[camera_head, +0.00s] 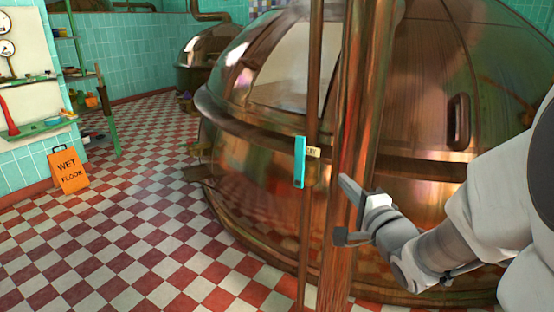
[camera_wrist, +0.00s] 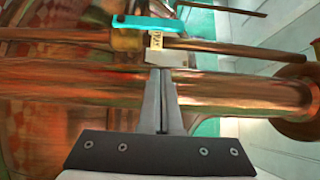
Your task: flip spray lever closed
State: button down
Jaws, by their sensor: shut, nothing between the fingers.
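The teal spray lever (camera_head: 300,162) hangs upright, lying along a thin copper pipe (camera_head: 309,215). A small tan label (camera_head: 313,152) sits beside its upper end. In the wrist view the lever (camera_wrist: 138,22) runs sideways across the top, along the same pipe (camera_wrist: 225,46), with the label (camera_wrist: 156,42) and a pale block (camera_wrist: 170,60) below it. My gripper (camera_head: 347,186) is to the right of the lever and a little lower, by the thick copper pipe. Its fingers (camera_wrist: 163,73) are together and empty, pointing at the block. I cannot tell whether they touch it.
The thick upright copper pipe (camera_head: 350,130) stands between the lever and my arm. A large copper kettle (camera_head: 240,150) fills the space behind. An orange wet-floor sign (camera_head: 69,172) stands at the left. The checkered floor (camera_head: 130,220) is open there.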

jog(key=w+p, duration=0.1)
jog(key=p, duration=0.2)
jog(key=w+p, duration=0.1)
jog(key=p, duration=0.3)
jog(key=shift+w+a+r, duration=0.2)
jog(key=shift+r, duration=0.05)
jog(key=b, duration=0.2)
send_near(300, 163)
jog(key=w+d+r, duration=0.2)
jog(key=w+d, duration=0.2)
jog(key=shift+w+a+r+b, duration=0.15)
jog(key=shift+w+a+b, duration=0.1)
jog(key=shift+w+a, duration=0.5)
jog(key=shift+w+a+r+b, duration=0.1)
jog(key=shift+w+a+b, duration=0.1)
jog(key=shift+w+a, duration=0.5)
jog(key=shift+s+a+r, duration=0.1)
jog(key=shift+a, duration=0.1)
